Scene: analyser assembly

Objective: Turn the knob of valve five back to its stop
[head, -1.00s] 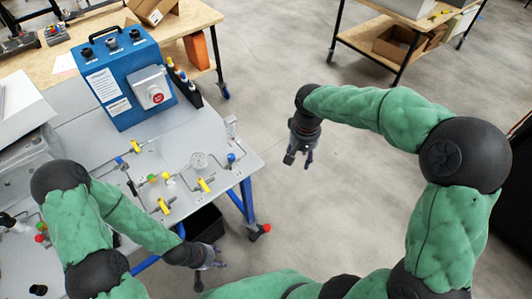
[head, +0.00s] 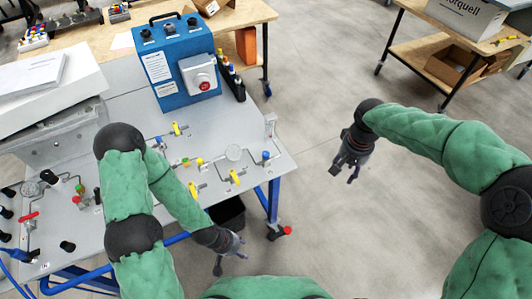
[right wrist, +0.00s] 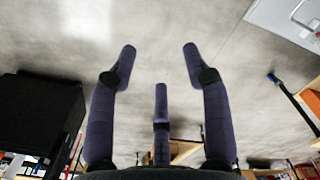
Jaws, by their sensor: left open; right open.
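The grey panel table (head: 135,95) carries valves with yellow handles, such as one at the back (head: 178,129), one in front (head: 194,189) and one to the right (head: 236,177). Small coloured knobs sit among them, including a blue one (head: 265,157) and a yellow one (head: 199,161). I cannot read which is valve five. My left gripper (head: 230,262) hangs open and empty just off the table's front edge. My right gripper (head: 344,172) is open and empty over the floor, right of the table; its spread fingers show in the right wrist view (right wrist: 160,65).
A blue box with a red button (head: 170,65) stands at the back of the table. More fittings, including a red handle (head: 28,217), lie at the left behind my left arm. A wooden bench (head: 240,14) is behind. Open floor lies to the right.

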